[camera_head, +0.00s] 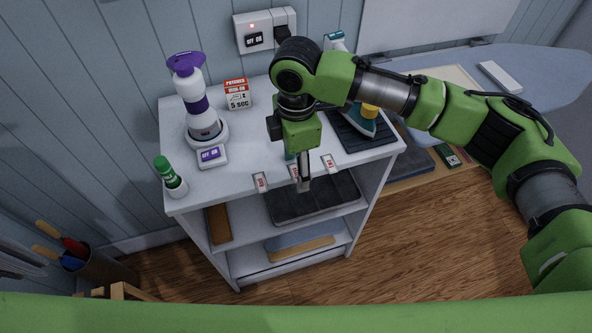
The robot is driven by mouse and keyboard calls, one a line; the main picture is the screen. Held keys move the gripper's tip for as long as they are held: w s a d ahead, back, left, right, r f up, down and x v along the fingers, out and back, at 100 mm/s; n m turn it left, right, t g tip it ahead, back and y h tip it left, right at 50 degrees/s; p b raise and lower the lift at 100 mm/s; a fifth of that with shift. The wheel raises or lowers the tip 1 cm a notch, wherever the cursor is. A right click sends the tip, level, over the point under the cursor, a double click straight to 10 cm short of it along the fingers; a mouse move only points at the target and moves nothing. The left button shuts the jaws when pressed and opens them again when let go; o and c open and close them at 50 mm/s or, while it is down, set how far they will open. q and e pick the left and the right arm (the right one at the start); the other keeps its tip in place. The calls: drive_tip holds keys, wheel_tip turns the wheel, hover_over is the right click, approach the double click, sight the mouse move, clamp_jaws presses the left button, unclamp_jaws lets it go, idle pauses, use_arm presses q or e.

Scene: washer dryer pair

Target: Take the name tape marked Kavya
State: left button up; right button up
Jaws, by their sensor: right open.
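Three small white name tapes with red lettering lie near the front edge of the white shelf unit's top: a left one (261,182), a middle one (294,172) and a right one (328,163). The lettering is too small to read, so I cannot tell which one says Kavya. My right gripper (303,184) points down at the middle tape and partly covers it. It is open; I cannot tell whether it touches the tape. My left gripper is not in view.
An ironing board (540,75) stands behind right. The wooden floor in front is clear.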

drive_tip(key=shift+s+f, duration=0.1)
drive_tip(key=shift+f, duration=0.05)
drive_tip(key=c, duration=0.8)
drive_tip(key=shift+o, duration=0.2)
drive_tip(key=shift+o, duration=0.2)
drive_tip(key=shift+f, duration=0.1)
